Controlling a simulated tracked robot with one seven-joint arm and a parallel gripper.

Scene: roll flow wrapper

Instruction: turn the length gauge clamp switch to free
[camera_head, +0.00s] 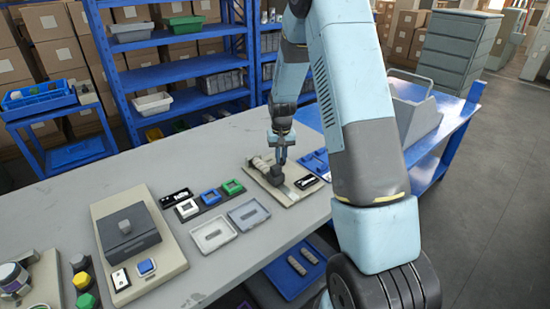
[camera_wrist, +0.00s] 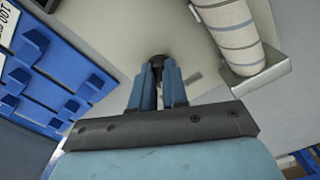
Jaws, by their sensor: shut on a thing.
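The gauge board (camera_head: 294,195) is a beige plate on the grey bench, under my gripper (camera_head: 280,158). In the wrist view my gripper (camera_wrist: 157,75) has its blue fingers shut on a small dark knob, the clamp switch (camera_wrist: 157,60), which stands on the beige plate. The fingers hide most of the switch, and I cannot read its position or any marks. A striped roll (camera_wrist: 222,28) lies in a metal holder (camera_wrist: 258,76) beside the fingers. A white display with black digits (camera_wrist: 4,32) shows at the wrist view's left edge.
Blue slotted trays (camera_wrist: 60,80) lie left of the fingers. On the bench are a grey box on a beige base (camera_head: 128,226), small blue and green frames (camera_head: 232,187) and grey trays (camera_head: 213,234). A blue shelf rack (camera_head: 180,72) stands behind.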

